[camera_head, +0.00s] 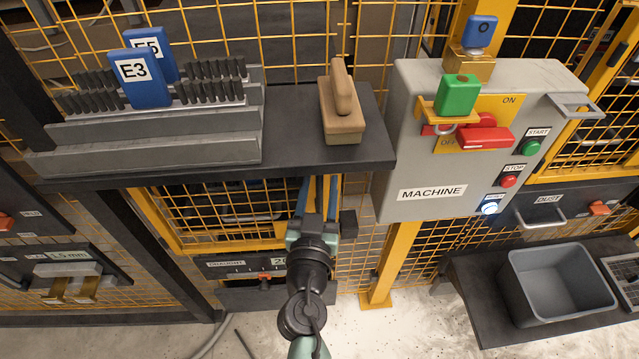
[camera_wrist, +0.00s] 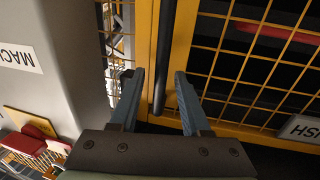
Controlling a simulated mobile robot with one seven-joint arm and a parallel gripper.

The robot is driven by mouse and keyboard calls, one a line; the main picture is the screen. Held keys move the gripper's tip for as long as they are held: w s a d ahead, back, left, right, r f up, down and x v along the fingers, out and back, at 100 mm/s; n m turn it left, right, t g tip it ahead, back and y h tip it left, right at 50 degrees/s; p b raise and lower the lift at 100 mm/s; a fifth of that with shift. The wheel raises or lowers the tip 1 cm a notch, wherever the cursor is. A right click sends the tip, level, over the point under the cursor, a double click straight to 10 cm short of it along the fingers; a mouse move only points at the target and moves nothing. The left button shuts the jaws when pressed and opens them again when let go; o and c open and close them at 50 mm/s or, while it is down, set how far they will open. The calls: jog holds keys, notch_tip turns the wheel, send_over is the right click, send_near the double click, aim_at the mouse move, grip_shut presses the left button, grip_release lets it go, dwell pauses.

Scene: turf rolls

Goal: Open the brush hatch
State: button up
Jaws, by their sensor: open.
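The brush hatch appears to be the yellow-framed mesh panel (camera_wrist: 260,60) in the wrist view, with a cut-off label (camera_wrist: 305,130) ending in "USH" at lower right. A dark upright bar (camera_wrist: 166,40), perhaps its handle, runs along the yellow frame. My gripper (camera_wrist: 157,78) is open, with one blue-grey finger on each side of the bar in the picture. I cannot tell whether the bar lies between the fingers in depth or touches them. In the head view my gripper (camera_head: 320,192) is below the dark shelf, before the yellow mesh, and its fingertips are mostly hidden.
The dark shelf (camera_head: 290,140) holds a tan block with a handle (camera_head: 342,108) and a grey brush rack (camera_head: 155,150) with blue E3 and E5 cards. The grey machine box (camera_head: 400,140) stands close on the right. A grey bin (camera_head: 560,295) sits at lower right.

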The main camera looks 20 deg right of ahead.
grip_shut()
dwell(1.4)
